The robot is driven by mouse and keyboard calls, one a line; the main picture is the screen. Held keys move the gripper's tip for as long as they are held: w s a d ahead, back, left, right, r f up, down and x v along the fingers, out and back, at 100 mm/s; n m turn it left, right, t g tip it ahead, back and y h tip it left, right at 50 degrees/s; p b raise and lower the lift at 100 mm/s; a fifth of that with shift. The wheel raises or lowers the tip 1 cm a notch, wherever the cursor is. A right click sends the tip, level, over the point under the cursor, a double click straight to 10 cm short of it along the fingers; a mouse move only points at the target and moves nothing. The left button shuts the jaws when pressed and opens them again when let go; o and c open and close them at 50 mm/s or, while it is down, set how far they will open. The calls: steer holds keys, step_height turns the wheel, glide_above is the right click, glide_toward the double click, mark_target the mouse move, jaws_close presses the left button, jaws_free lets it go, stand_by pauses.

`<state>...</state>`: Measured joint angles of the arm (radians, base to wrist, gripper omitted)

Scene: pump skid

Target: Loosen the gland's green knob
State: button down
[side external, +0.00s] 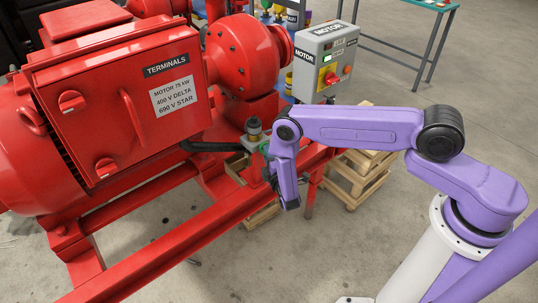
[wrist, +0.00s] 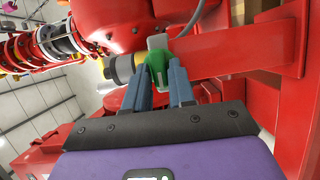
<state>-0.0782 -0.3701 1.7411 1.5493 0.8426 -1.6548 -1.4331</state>
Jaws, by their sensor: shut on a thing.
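The green knob (wrist: 156,66) shows in the wrist view between the two fingertips of my gripper (wrist: 160,75). My gripper is shut on the knob, with one finger on each side of it. A pale grey block and a yellow-and-dark cylindrical fitting (wrist: 122,68) sit right beside the knob. In the side view, my gripper (side external: 268,170) reaches down by the red frame, and only a sliver of green shows beside it. The fitting with its brass-coloured top (side external: 253,127) stands just left of my wrist there. The fingertips are mostly hidden by my arm in the side view.
The red motor terminal box (side external: 120,100) stands left of my arm, close to the fitting. A red frame beam (side external: 190,245) runs below. A grey motor control box (side external: 325,62) stands behind my arm. A wooden pallet (side external: 357,180) lies on the floor. Open floor (side external: 450,120) is at the right.

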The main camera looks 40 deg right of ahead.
steer(key=shift+w+d+r+h, duration=0.1)
steer(key=shift+w+d+h, duration=0.15)
steer(key=shift+w+h, duration=0.05)
steer(key=c, duration=1.1)
jaws_free()
steer(key=shift+r, duration=0.1)
steer(key=shift+a, duration=0.1)
steer(key=shift+n, duration=0.3)
steer(key=v, duration=1.8)
steer(key=shift+s+d+f, duration=0.1)
steer(key=shift+d+f, duration=0.15)
